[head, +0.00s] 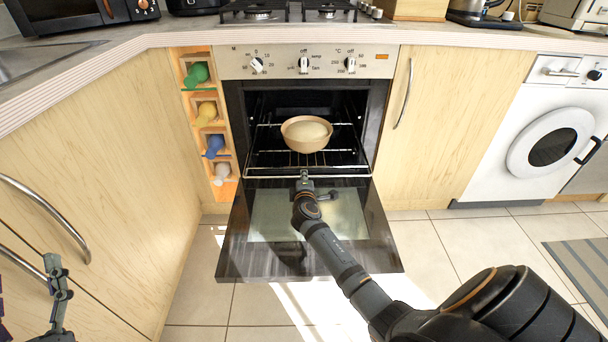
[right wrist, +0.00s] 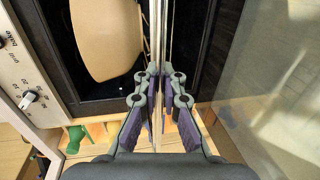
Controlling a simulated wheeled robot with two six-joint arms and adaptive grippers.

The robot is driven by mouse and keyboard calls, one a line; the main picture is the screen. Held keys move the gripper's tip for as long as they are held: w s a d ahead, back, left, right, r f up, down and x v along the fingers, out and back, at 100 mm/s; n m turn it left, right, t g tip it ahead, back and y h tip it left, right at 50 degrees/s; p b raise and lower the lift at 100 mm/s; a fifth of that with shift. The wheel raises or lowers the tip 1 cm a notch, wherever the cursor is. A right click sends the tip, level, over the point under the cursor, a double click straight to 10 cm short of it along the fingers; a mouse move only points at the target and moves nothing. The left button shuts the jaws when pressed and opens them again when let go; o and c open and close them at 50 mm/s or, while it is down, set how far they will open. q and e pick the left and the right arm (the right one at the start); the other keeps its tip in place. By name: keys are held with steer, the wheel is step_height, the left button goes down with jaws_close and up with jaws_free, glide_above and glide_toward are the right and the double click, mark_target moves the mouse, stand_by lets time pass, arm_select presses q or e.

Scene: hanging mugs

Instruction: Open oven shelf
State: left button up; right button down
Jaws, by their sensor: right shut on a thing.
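The oven (head: 375,120) has its dark door (head: 230,255) folded down and open. The wire oven shelf (head: 345,176) shows its front bar at the oven mouth; its thin bars also run vertically in the right wrist view (right wrist: 156,30). My right gripper (head: 304,180) reaches over the open door and is shut on the shelf's front bar. In the right wrist view its two fingers (right wrist: 156,95) press on the bars from both sides. My left gripper (head: 58,285) is at the lower left, away from the oven; its jaw opening is unclear.
A tan bowl (head: 300,143) with a pale rounded content sits inside the oven, above the shelf bars. A bottle rack (head: 226,150) and wooden cabinets flank the oven. A washing machine (head: 490,160) stands at the right. Tiled floor is clear around the door.

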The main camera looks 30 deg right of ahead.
steer(key=shift+s+a, duration=0.1)
steer(key=c, duration=1.5)
jaws_free()
steer(key=v, duration=1.2)
